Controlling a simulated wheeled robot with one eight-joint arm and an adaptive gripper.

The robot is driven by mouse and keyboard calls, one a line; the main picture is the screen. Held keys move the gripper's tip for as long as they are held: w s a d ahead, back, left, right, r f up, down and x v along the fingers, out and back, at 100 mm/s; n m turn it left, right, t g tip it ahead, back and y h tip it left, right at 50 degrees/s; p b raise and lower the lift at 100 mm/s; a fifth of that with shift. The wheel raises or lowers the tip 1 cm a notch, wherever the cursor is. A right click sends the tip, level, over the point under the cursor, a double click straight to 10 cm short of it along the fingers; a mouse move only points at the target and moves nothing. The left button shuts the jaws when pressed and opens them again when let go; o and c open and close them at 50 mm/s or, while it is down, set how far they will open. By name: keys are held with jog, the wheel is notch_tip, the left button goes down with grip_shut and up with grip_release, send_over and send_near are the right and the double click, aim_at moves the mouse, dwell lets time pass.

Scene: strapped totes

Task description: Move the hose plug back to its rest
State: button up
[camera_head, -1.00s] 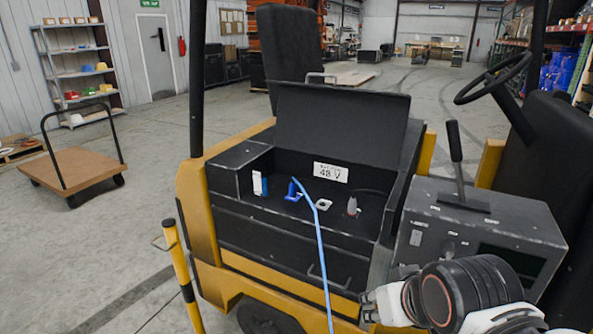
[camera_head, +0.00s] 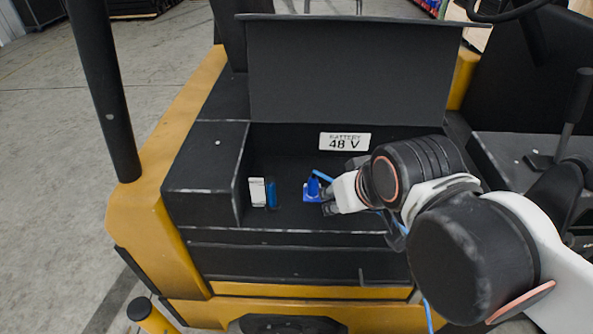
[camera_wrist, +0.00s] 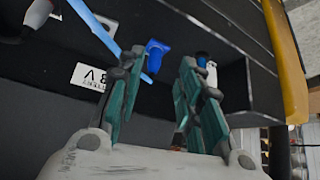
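The blue hose (camera_head: 323,175) ends near a small blue upright piece (camera_head: 313,190) in the black battery compartment. I cannot tell which part is the plug and which its rest. My gripper (camera_head: 328,202) is just right of the blue piece in the head view. In the wrist view my gripper (camera_wrist: 153,95) is open, with teal pads apart, and the blue piece (camera_wrist: 156,54) shows beyond the gap. The hose (camera_wrist: 92,25) passes behind the left finger there. No held object is visible. My arm hides the right part of the compartment.
The raised black lid (camera_head: 345,70) stands behind, above the 48 V label (camera_head: 345,141). A white block (camera_head: 257,192) and a blue item (camera_head: 271,194) stand left of the blue piece. A grey connector (camera_wrist: 33,20) shows in the wrist view. The compartment's front edge (camera_head: 290,231) is low.

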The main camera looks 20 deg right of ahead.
jog(key=shift+o, duration=1.4)
jog(key=m+g+p, duration=0.2)
jog(key=g+p, duration=0.1)
jog(key=p, duration=0.5)
send_near(314, 171)
jog(key=s, duration=0.3)
jog(key=w+f+g+p, duration=0.1)
jog(key=w, duration=0.1)
jog(key=w+f+m+g+p, duration=0.1)
jog(key=w+p, duration=0.1)
jog(key=w+f+g+p, duration=0.1)
jog(key=w+p, duration=0.1)
jog(key=shift+f, duration=0.3)
jog(key=shift+w+f+m+g+p, duration=0.3)
jog(key=shift+f+g+p, duration=0.2)
jog(key=shift+f, duration=0.2)
jog(key=shift+s, duration=0.1)
jog(key=shift+f, duration=0.1)
